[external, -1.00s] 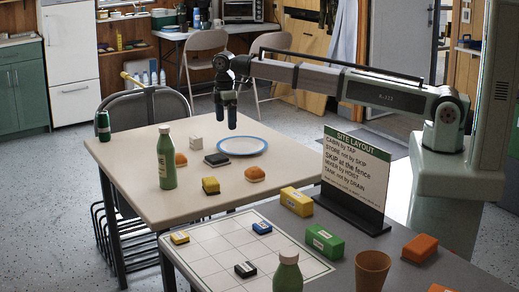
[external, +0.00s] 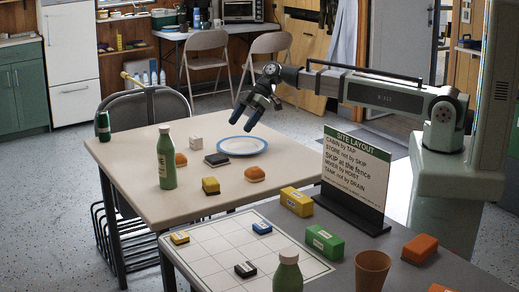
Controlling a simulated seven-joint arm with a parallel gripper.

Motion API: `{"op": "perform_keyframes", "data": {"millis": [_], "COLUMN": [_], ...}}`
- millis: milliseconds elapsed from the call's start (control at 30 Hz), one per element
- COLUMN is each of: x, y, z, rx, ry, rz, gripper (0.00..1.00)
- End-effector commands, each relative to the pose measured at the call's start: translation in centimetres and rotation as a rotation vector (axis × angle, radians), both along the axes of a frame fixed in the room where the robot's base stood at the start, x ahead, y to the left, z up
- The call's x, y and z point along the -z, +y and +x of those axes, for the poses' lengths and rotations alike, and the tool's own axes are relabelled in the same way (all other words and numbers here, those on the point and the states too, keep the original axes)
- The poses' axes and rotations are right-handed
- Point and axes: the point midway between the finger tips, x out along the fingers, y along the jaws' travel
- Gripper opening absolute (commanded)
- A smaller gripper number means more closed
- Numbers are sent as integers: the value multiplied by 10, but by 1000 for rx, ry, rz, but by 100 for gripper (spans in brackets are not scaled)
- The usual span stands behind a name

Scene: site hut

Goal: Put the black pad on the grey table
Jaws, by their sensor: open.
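A flat black pad (external: 217,159) lies on the beige table (external: 125,160), just left of a blue-rimmed plate. The grey table (external: 415,275) stands in front at the lower right. A small black block with a pale label (external: 245,269) lies on the white grid sheet on that table. My gripper (external: 243,125) is in the air above the plate, tilted, with its blue fingers apart and nothing between them. It is up and to the right of the black pad, clear of it.
The grey table holds a sign (external: 352,180), colored blocks, a brown cup (external: 372,270) and another bottle (external: 288,273). Some grid cells are bare.

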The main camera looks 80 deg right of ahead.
Motion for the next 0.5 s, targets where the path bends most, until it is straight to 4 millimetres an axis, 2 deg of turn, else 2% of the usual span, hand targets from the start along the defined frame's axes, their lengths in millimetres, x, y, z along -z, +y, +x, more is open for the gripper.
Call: {"op": "perform_keyframes", "data": {"millis": [167,500], "x": [4,46], "y": [1,26], "z": [6,32], "rx": [-27,-28], "ry": [-32,-29], "rz": [-28,-29], "gripper": [100,100]}}
